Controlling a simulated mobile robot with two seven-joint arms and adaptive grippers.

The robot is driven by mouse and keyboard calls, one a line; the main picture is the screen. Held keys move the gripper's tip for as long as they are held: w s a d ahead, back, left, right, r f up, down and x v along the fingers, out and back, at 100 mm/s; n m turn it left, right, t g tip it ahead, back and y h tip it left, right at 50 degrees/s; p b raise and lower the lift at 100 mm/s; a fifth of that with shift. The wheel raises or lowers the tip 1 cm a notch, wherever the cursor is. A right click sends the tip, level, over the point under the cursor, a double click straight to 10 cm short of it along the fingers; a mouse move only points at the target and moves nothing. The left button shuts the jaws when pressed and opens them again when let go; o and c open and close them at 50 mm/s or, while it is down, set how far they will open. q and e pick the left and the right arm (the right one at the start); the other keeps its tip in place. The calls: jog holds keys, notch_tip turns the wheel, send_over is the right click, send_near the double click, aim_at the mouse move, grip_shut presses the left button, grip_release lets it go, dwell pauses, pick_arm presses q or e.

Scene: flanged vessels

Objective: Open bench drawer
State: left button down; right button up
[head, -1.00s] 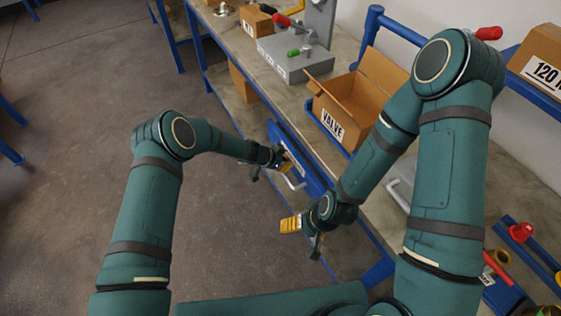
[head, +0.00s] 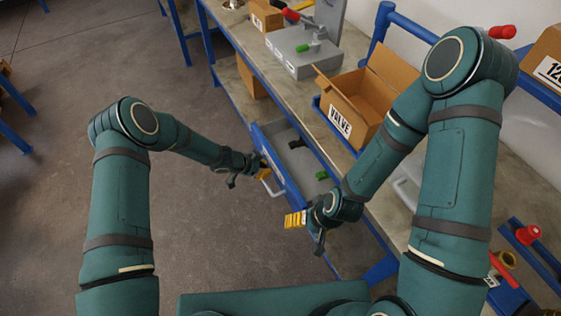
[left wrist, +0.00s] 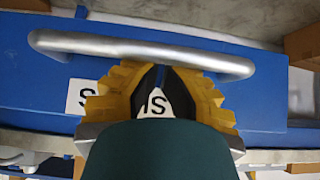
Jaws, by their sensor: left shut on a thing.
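The bench drawer (head: 281,165) stands partly open, pulled out from under the bench top. Its front is blue and its grey inside shows, with a green item (head: 321,175) and a dark item (head: 296,144) in it. My left gripper (head: 263,174) is shut on the drawer's silver bar handle (head: 274,187). In the left wrist view the yellow fingers (left wrist: 160,80) are at the handle bar (left wrist: 140,50), in front of the blue drawer face with a partly hidden label (left wrist: 155,104). My right gripper (head: 303,222) hangs near the drawer's right end; its opening is unclear.
A blue rail with a red knob (head: 527,235) is at right. The floor (head: 200,75) left of the bench is clear.

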pick_arm(q)
jog(key=s+a, duration=0.3)
jog(key=a, duration=0.5)
jog(key=shift+s+a+p, duration=0.25)
jog(key=shift+a+p, duration=0.05)
pick_arm(e)
jog(key=shift+w+r, duration=0.15)
jog(key=shift+r, duration=0.15)
